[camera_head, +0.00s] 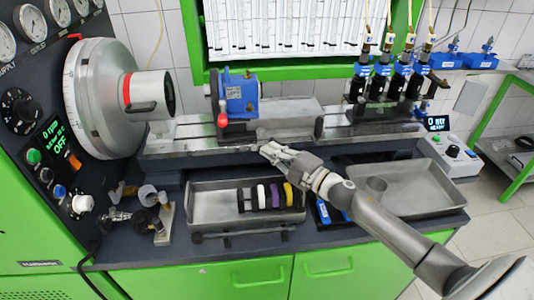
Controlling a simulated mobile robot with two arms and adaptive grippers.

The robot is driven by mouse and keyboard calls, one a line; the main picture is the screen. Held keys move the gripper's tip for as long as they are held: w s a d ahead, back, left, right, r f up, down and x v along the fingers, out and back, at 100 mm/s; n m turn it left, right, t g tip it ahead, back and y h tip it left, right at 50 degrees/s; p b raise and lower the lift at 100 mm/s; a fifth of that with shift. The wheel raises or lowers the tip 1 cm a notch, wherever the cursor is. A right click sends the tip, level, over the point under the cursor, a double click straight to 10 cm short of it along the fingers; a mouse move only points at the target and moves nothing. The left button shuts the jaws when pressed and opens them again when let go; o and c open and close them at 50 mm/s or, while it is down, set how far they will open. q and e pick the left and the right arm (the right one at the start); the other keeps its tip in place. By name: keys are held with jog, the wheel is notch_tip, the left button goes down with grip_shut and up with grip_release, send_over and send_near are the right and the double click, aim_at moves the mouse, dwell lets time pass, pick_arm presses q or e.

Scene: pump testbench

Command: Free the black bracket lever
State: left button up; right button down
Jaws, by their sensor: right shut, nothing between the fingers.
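A blue bracket (239,93) stands on the metal bed (190,147) of the testbench, left of centre. A lever with a red ball end (223,120) hangs at its front left side; the lever's thin arm is too small to see clearly. My right gripper (264,150) comes in from the lower right. Its fingers point left, at the front edge of the bed, below and to the right of the red ball. It is shut and empty, and it looks apart from the lever. My left gripper is not in view.
A large round drive housing (95,98) stands at left. Several injectors with blue parts (382,70) stand at right on the bed. In front are a tray with coloured rings (225,205) and another metal tray (425,185). Small fittings (125,218) lie at left.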

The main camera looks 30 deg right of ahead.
jog(key=shift+d+b, duration=0.3)
jog(key=shift+d, duration=0.75)
jog(key=shift+d+r, duration=0.1)
jog(key=shift+d, duration=0.1)
